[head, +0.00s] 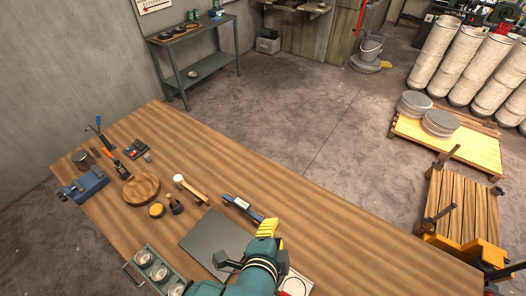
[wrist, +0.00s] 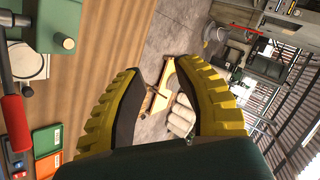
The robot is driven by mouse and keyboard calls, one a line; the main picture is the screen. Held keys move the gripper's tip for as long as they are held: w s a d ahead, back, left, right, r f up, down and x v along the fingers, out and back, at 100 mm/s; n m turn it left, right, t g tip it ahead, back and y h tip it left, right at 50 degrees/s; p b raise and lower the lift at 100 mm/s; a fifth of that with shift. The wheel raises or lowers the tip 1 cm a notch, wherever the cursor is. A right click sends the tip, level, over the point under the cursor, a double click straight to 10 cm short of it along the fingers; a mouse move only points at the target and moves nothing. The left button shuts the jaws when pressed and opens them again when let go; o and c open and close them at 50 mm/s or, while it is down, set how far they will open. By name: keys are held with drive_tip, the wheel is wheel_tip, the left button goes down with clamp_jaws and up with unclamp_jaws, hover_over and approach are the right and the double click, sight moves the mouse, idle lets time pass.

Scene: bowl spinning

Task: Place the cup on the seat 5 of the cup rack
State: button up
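A green tray-like rack (head: 169,258) with a side handle sits at the table's near left edge, cut off by the bottom of the head view. Round, pale metallic cups or seats (head: 160,272) stand in a row in it; I cannot tell which, nor read seat numbers. I cannot single out the task's cup. My gripper (head: 268,228) is above the table, right of the rack and over the edge of a dark grey plate. In the wrist view my gripper (wrist: 158,75) has its two yellow, dark-padded fingers apart, with nothing between them.
The wooden table (head: 330,222) is clear to the right. A dark grey plate (head: 208,238), a round wooden board (head: 141,188), a mallet (head: 190,189), a dark bar-like tool (head: 240,207) and a blue vise (head: 84,187) lie on it. A pallet (head: 462,150) stands on the floor.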

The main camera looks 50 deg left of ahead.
drive_tip(key=w+d+r+n+t+h, duration=0.1)
drive_tip(key=w+d+r+t, duration=0.2)
drive_tip(key=d+r, duration=0.35)
drive_tip(key=w+d+r+n+t+h, duration=0.1)
drive_tip(key=w+d+r+n+t, duration=0.2)
drive_tip(key=r, duration=0.6)
drive_tip(key=w+d+r+t+h, duration=0.1)
drive_tip(key=w+d+r+t, duration=0.25)
drive_tip(key=d+r, duration=0.4)
drive_tip(key=s+d+r+n+t+h, duration=0.2)
drive_tip(key=d+r, duration=0.6)
drive_tip(key=r, duration=0.4)
drive_tip(key=shift+s+d+r+n+t+h, duration=0.15)
drive_tip(key=shift+s+n+t+h, duration=0.15)
drive_tip(key=shift+s+t+h, duration=0.7)
drive_tip(key=shift+s+y, duration=0.25)
drive_tip(key=shift+y, duration=0.15)
